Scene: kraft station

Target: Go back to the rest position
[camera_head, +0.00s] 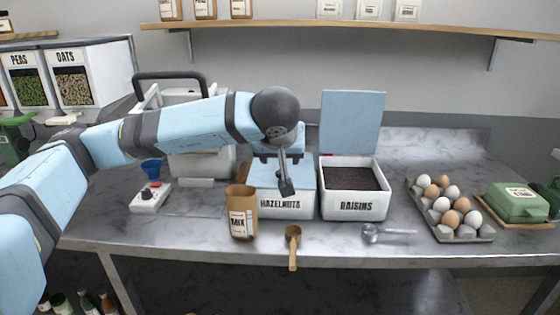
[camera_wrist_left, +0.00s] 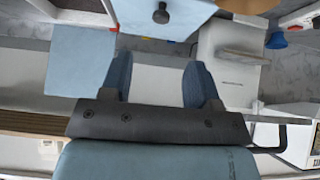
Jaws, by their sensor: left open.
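My left arm reaches in from the left over the counter. A light blue lid with a dark knob (camera_wrist_left: 161,16) shows beyond the fingertips. The hazelnuts lid (camera_head: 262,177) looks closed. My right arm is in neither view.
The raisins box (camera_head: 355,207) stands open, its blue lid (camera_head: 352,122) upright behind. A paper bag (camera_head: 241,212), a brass scoop (camera_head: 293,245), a metal scoop (camera_head: 388,233) and an egg tray (camera_head: 466,233) are along the front. A shelf (camera_head: 350,27) runs above. A white machine (camera_head: 200,160) stands behind the arm.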

